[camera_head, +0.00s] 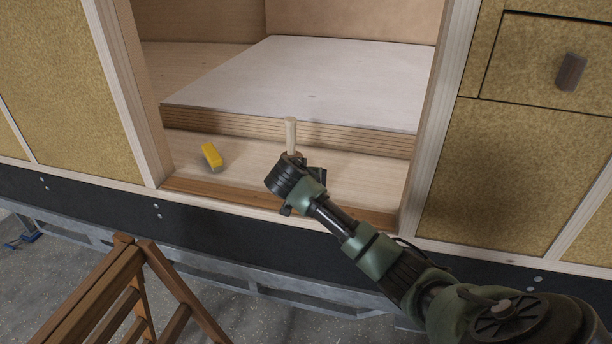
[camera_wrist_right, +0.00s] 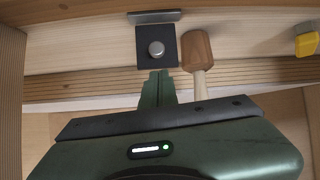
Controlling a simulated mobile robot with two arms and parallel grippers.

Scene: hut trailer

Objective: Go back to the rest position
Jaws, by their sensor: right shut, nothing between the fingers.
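My right arm reaches up from the lower right in the head view. Its gripper (camera_head: 298,172) is over the wooden sill of the doorway, with the fingertips hard to make out there. In the right wrist view the green fingers (camera_wrist_right: 158,82) are together with nothing between them. They point at a dark square piece with a round metal knob (camera_wrist_right: 156,48). A wooden mallet (camera_wrist_right: 197,52) is just to the right of the fingers, apart from them; its pale handle (camera_head: 291,135) shows beyond the gripper in the head view. My left gripper is not in view.
A yellow block-like item (camera_head: 212,156) lies on the sill to the left. A raised white-topped platform (camera_head: 310,75) is behind. Door posts stand on both sides. A brown wooden frame (camera_head: 125,290) stands on the floor at lower left. A drawer with a knob (camera_head: 571,72) is at right.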

